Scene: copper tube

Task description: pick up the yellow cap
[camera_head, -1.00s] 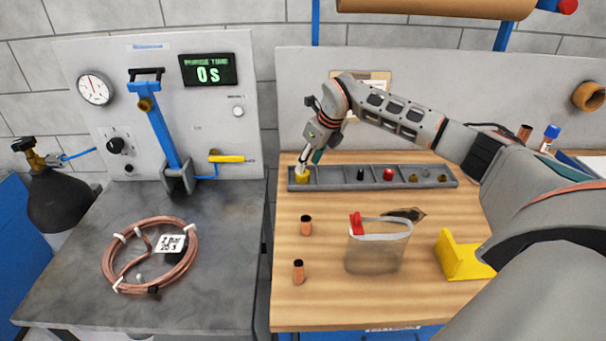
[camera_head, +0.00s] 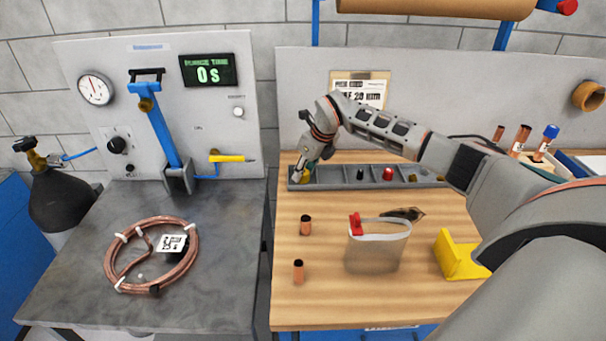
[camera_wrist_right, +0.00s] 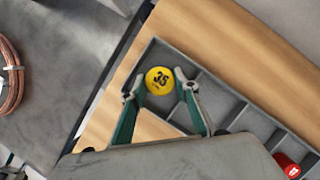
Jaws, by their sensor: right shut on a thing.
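The yellow cap (camera_wrist_right: 159,80), marked 35, is at the leftmost compartment of the grey divided tray (camera_head: 345,184). My right gripper (camera_wrist_right: 161,86) is shut on the yellow cap, with one fingertip on each side of it in the wrist view. In the head view the right gripper (camera_head: 304,174) reaches down at the tray's left end and partly covers the cap. I cannot tell whether the cap touches the tray floor. My left gripper is not in view.
A red cap (camera_head: 388,174) and a black cap (camera_head: 360,175) sit in other compartments. Two short copper pieces, a clear bag (camera_head: 378,248) and a yellow bracket (camera_head: 457,256) are on the wooden table. A copper coil (camera_head: 118,258) lies on the grey bench at left.

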